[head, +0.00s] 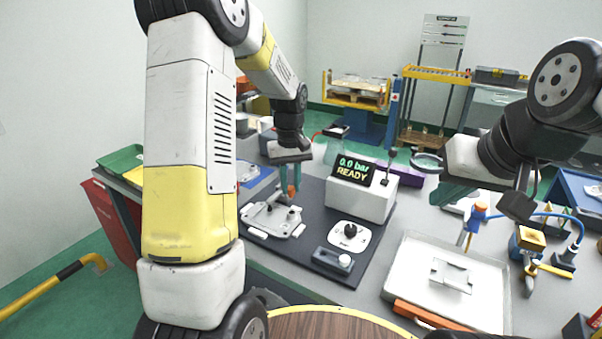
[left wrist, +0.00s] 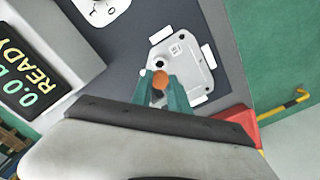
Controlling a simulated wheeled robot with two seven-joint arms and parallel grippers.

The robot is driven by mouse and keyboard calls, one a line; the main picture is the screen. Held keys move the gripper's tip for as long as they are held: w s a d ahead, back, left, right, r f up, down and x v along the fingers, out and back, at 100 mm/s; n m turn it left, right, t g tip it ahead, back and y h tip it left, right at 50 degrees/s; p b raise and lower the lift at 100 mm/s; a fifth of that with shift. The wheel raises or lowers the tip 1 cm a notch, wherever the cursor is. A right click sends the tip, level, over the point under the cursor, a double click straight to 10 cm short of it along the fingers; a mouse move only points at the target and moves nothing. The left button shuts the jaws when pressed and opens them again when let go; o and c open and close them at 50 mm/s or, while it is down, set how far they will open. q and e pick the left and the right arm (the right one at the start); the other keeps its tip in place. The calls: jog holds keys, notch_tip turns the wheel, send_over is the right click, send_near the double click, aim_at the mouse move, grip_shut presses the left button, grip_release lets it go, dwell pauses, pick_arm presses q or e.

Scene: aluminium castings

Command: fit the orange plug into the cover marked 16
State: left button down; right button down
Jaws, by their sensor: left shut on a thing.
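My left gripper (head: 291,186) is shut on the orange plug (head: 292,191), which points down between the teal fingertips. The plug also shows in the left wrist view (left wrist: 160,80), as a round orange end. A pale grey cover (head: 262,221) lies flat on the dark mat below the plug; it also shows in the left wrist view (left wrist: 190,70). A dark round hole (left wrist: 160,63) in the cover appears just beyond the plug. I cannot read a 16 on the cover. I cannot tell whether plug and cover touch. My right gripper (head: 455,193) is off to the right, its jaw opening unclear.
A white box with a "0.0 bar READY" display (head: 360,199) stands right of the plug. A white plate with a black knob (head: 350,234) and a grey block (head: 333,262) are on the mat (head: 300,254). A white tray (head: 410,282) lies farther right.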

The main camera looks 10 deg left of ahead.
aim_at(291, 188)
pick_arm(q)
jog(key=shift+f, duration=2.15)
jog(key=shift+f, duration=1.2)
jog(key=c, duration=1.2)
grip_release()
notch_tip(291, 188, up, 8)
jog(key=shift+f, duration=0.1)
